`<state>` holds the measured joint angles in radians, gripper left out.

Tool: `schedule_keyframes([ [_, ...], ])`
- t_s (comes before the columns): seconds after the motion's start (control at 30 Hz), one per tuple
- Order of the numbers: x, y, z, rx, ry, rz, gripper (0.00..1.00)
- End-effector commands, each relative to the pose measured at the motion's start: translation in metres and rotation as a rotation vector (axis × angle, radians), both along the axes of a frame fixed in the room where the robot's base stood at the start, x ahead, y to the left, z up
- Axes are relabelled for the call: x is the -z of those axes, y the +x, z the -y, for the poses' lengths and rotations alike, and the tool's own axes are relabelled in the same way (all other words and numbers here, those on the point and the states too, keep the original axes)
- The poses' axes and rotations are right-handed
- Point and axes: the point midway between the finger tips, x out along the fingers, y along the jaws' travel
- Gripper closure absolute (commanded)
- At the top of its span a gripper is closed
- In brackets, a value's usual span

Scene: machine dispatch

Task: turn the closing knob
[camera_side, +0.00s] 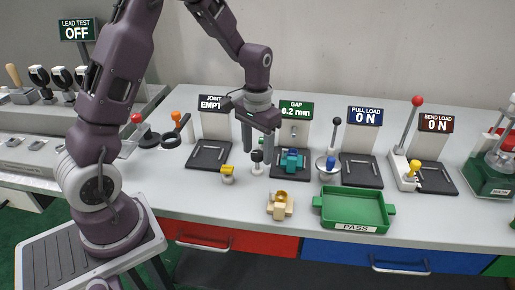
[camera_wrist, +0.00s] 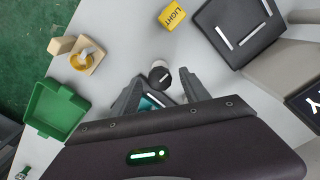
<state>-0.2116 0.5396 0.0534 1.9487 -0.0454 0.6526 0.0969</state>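The likely closing knob (camera_side: 257,156) is a black cap with a white line on a white post. It stands at the left front of the station with the "GAP 0.2 mm" sign (camera_side: 296,109). My gripper (camera_side: 258,151) points down over it, one finger on each side. In the wrist view the knob (camera_wrist: 161,75) shows its white line between the fingertips of my gripper (camera_wrist: 160,83), which are apart, with visible space around the cap. I cannot tell the exact height of the fingertips against the cap. A teal block (camera_side: 292,160) sits on the gap station, partly hidden in the wrist view.
A beige block with a brass-coloured part (camera_side: 280,204) and a green PASS tray (camera_side: 355,210) lie in front. A blue-based lever (camera_side: 329,164) stands at right. The "JOINT EMPTY" pad (camera_side: 208,156) is at left.

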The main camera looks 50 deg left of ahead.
Motion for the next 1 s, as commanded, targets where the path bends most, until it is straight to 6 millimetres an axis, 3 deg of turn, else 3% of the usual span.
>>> schedule_keyframes([
  [0.17,-0.006,0.000,0.000,0.000,0.000,0.001,0.46],
  [0.5,-0.067,0.000,0.000,0.000,0.000,0.002,0.46],
  [0.87,-0.075,-0.002,0.002,0.002,0.000,0.007,0.46],
  [0.97,-0.103,-0.018,0.016,0.022,0.006,0.060,0.46],
  [1.0,-0.120,-0.032,0.025,0.035,0.010,0.096,0.46],
])
